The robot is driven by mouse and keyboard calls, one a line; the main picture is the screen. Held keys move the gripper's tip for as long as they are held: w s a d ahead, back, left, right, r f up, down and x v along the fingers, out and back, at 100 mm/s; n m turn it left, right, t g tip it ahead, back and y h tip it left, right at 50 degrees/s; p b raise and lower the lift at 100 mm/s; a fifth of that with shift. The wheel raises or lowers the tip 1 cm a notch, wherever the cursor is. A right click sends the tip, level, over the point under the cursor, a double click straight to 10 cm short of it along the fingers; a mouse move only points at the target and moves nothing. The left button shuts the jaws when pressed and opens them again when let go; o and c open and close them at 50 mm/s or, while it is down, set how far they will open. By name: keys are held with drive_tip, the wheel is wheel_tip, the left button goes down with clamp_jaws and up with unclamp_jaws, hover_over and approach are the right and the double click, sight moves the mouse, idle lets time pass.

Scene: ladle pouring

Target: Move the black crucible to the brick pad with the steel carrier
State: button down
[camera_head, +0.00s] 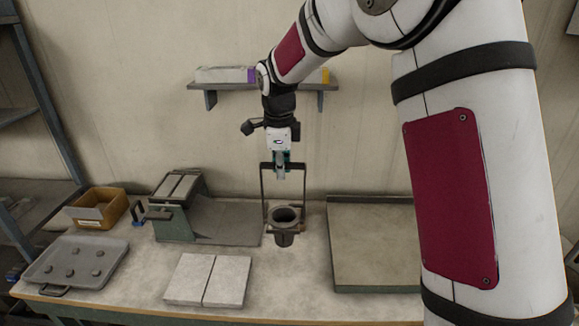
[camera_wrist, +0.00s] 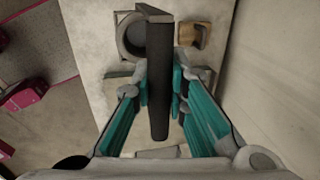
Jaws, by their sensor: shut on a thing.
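The black crucible (camera_head: 284,238) is upright at the back middle of the bench, inside the lower ring of the steel carrier (camera_head: 265,190). I cannot tell whether its base touches the bench. My gripper (camera_head: 281,168) is above it, shut on the carrier's top bar. In the wrist view, my gripper (camera_wrist: 161,88) has its teal fingers on both sides of the dark carrier bar (camera_wrist: 159,110). The crucible's round rim (camera_wrist: 123,38) shows partly behind the bar there. The brick pad (camera_head: 190,278), two pale slabs side by side, lies bare at the front, left of the crucible.
A low framed tray (camera_head: 372,288) lies to the right. A green device with a flat grey plate (camera_head: 228,222) stands to the left. A yellow bin (camera_head: 98,208) and a grey tray with several small lumps (camera_head: 105,245) are at far left. A wall shelf (camera_head: 225,87) hangs behind.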

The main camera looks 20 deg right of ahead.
drive_tip(key=shift+a+b, duration=1.1)
drive_tip(key=shift+a, duration=12.3)
drive_tip(key=shift+f, duration=6.3)
drive_tip(key=s+a+r+p, duration=0.1)
drive_tip(key=s+r+p, duration=0.1)
drive_tip(key=s, duration=0.4)
drive_tip(key=s+a+r+p, duration=0.2)
drive_tip(key=s+p, duration=0.3)
drive_tip(key=s, duration=0.1)
drive_tip(key=shift+a+r+p, duration=0.25)
drive_tip(key=shift+a+p, duration=0.05)
drive_tip(key=shift+s, duration=0.1)
